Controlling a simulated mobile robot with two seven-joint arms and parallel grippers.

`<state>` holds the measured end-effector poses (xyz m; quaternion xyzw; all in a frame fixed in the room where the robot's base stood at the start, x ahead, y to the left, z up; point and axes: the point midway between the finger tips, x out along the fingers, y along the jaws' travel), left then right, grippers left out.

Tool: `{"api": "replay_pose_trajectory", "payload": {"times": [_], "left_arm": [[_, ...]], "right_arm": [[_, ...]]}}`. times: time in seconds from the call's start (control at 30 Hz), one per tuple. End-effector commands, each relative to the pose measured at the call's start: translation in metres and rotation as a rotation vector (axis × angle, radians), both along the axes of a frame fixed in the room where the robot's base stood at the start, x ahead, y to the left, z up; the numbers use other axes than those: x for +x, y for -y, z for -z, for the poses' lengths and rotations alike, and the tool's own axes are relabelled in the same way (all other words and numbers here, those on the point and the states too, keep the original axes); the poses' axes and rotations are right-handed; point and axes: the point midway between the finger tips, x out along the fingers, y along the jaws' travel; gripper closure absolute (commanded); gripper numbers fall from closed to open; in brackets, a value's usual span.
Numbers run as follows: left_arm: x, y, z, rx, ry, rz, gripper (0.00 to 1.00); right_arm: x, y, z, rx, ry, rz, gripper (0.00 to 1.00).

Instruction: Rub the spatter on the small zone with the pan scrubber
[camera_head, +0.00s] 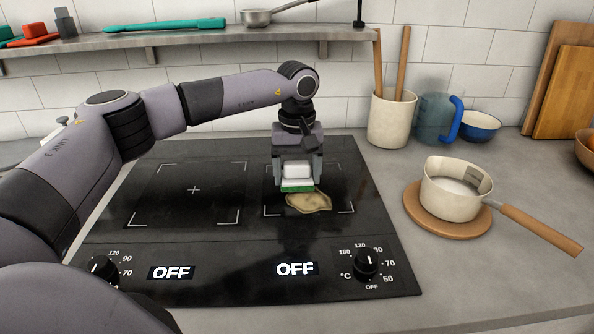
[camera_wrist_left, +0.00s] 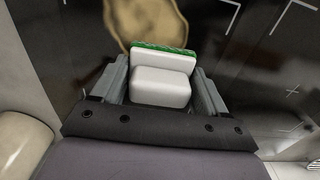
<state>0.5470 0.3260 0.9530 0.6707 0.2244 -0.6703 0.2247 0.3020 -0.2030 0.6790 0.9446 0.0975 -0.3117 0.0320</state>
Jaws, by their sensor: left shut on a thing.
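The pan scrubber (camera_head: 297,184) has a white grip and a green pad underneath. My left gripper (camera_head: 298,178) is shut on it and holds it over the right-hand cooking zone (camera_head: 345,212) of the black hob. The tan spatter (camera_head: 310,202) lies on that zone, just in front of the pad. In the left wrist view the scrubber (camera_wrist_left: 160,82) sits between the fingers, and its green edge overlaps the spatter (camera_wrist_left: 145,22) from that angle. I cannot tell whether the pad touches the hob. My right gripper is not in view.
The left zone (camera_head: 193,190) of the hob (camera_head: 225,225) is bare, and both displays read OFF. A saucepan (camera_head: 453,196) stands on a round wooden board (camera_head: 432,222) to the right. Behind are a utensil crock (camera_head: 391,122), a blue-handled jug (camera_head: 432,120) and a blue bowl (camera_head: 480,128).

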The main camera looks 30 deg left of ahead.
Motion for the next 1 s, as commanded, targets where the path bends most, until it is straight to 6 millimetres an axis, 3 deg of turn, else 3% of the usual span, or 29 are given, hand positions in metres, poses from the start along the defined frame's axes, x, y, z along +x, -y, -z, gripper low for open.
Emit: {"api": "replay_pose_trajectory", "payload": {"times": [0.57,1.0], "left_arm": [[0.000,0.000,0.013,-0.001,-0.001,0.000,0.51],[0.000,0.000,0.013,-0.001,-0.001,0.000,0.51]], "right_arm": [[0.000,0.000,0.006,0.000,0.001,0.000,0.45],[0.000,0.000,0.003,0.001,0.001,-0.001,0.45]]}}
